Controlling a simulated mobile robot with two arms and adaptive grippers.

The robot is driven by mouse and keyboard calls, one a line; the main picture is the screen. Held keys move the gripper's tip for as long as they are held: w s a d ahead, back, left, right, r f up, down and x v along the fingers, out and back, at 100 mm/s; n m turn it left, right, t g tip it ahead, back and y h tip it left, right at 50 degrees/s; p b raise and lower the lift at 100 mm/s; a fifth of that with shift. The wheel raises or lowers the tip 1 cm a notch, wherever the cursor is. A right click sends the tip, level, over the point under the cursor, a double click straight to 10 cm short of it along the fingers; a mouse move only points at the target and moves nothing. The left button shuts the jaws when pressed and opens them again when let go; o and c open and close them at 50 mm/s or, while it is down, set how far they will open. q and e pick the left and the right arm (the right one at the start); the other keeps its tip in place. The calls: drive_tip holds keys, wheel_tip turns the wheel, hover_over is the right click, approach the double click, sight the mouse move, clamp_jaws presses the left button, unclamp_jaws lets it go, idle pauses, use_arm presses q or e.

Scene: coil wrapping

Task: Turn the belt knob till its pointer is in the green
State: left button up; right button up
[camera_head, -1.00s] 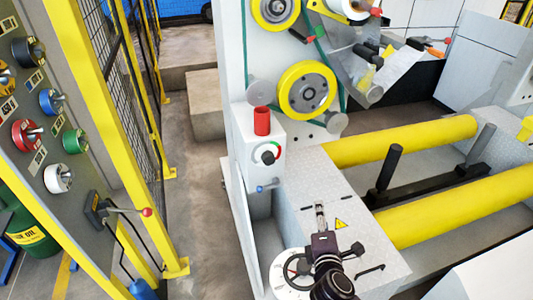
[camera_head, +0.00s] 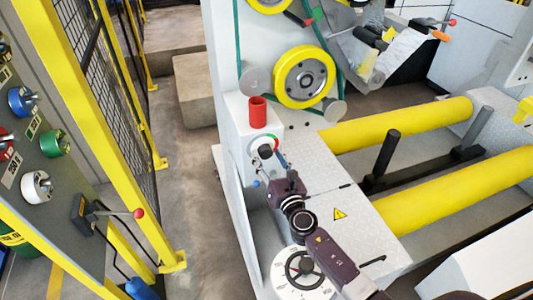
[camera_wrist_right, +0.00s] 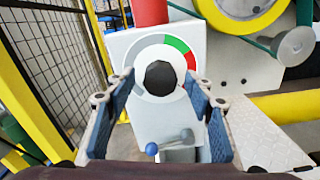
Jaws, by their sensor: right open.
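The belt knob (camera_head: 265,151) is a black round knob on the front of a white box on the machine. In the right wrist view the knob (camera_wrist_right: 160,77) sits in the middle of a ring dial (camera_wrist_right: 176,43) with green at upper right, red at right and the rest pale grey. I cannot make out the pointer. My right gripper (camera_head: 276,165) is open just in front of the knob. In the right wrist view its blue-padded fingers stand left and right of the knob, with nothing gripped. I cannot tell whether they touch it. My left gripper is not in view.
A red cylinder (camera_head: 257,111) stands on the box above the knob. A small blue-tipped lever (camera_wrist_right: 152,148) is below it. A yellow wheel (camera_head: 304,77) and green belt are behind. A yellow fence post (camera_head: 110,130) stands left.

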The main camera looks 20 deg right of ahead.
drive_tip(key=shift+w, duration=0.9)
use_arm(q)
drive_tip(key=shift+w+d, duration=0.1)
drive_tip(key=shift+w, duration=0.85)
use_arm(e)
drive_tip(key=shift+c, duration=0.2)
drive_tip(key=c, duration=1.1)
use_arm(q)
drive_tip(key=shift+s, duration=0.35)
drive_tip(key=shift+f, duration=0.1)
